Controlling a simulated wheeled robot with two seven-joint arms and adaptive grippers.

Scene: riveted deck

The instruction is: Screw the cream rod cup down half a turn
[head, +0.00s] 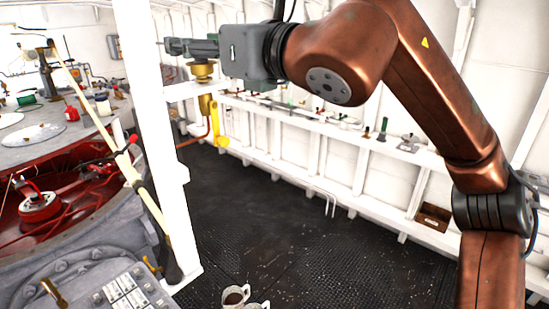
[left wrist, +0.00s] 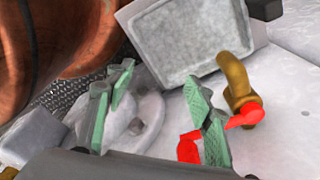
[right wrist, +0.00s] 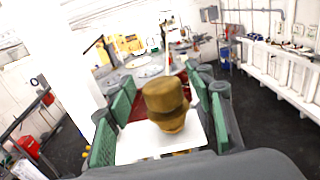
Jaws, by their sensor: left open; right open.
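A brass, stepped cup (head: 203,72) shows beside the white post in the head view, just under my right gripper (head: 192,47). I cannot tell for certain that it is the cream rod cup. In the right wrist view this brass cup (right wrist: 165,97) stands between the green pads of my right gripper (right wrist: 162,82), which is open; contact is not clear. A cream rod (head: 118,155) slants down in front of the post to a dark foot. My left gripper (left wrist: 160,78) is open and empty; a red-handled brass fitting (left wrist: 238,85) is by its right finger.
The white post (head: 150,110) stands close to my right gripper. A grey engine casing (head: 75,265) with a red interior fills the left. Two mugs (head: 236,297) are at the bottom. The dark deck (head: 290,220) is largely clear. A grey panel (left wrist: 190,45) is near my left gripper.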

